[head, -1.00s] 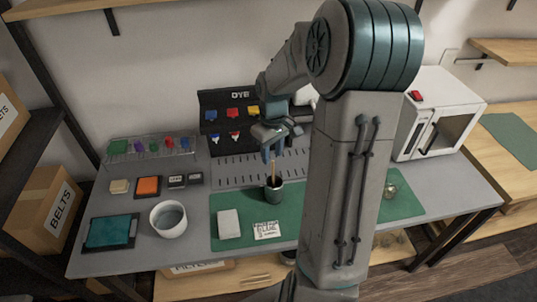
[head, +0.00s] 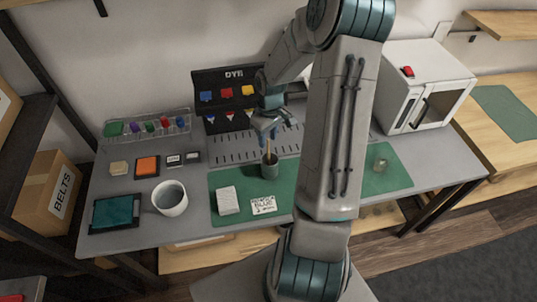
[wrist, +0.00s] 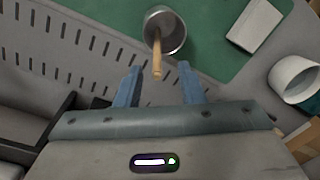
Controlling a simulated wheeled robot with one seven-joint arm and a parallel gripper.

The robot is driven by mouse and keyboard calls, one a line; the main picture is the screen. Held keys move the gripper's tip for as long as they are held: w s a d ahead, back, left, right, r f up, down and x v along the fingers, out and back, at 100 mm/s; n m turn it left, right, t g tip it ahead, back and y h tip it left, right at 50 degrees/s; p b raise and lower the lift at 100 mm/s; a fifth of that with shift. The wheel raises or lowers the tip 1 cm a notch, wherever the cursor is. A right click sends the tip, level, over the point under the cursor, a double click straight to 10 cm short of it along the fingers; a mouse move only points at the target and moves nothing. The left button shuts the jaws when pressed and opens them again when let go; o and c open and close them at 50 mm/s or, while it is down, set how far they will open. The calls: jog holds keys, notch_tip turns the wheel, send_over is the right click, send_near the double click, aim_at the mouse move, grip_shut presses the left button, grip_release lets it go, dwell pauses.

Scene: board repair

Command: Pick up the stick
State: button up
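The stick (head: 268,146) is thin and wooden. It stands leaning in a dark grey cup (head: 270,171) on the green mat (head: 300,185). In the wrist view the stick (wrist: 157,57) leans out over the cup's rim (wrist: 150,38), its free end pointing toward my gripper (wrist: 158,78). My gripper is open, with one blue finger on either side of the stick's end and a gap to each. In the head view my gripper (head: 269,133) hangs just above the cup. The stick's lower end is hidden inside the cup.
A white block (head: 228,200) and a label card (head: 263,205) lie on the mat. A white bowl (head: 170,199) stands to the left. Behind are a slotted grey panel (head: 230,150) and the dark DYE rack (head: 215,80). A white oven-like box (head: 430,85) stands right.

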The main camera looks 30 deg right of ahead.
aim_at(268, 147)
jog(key=shift+f+p, duration=0.55)
jog(key=shift+f, duration=1.95)
grip_shut()
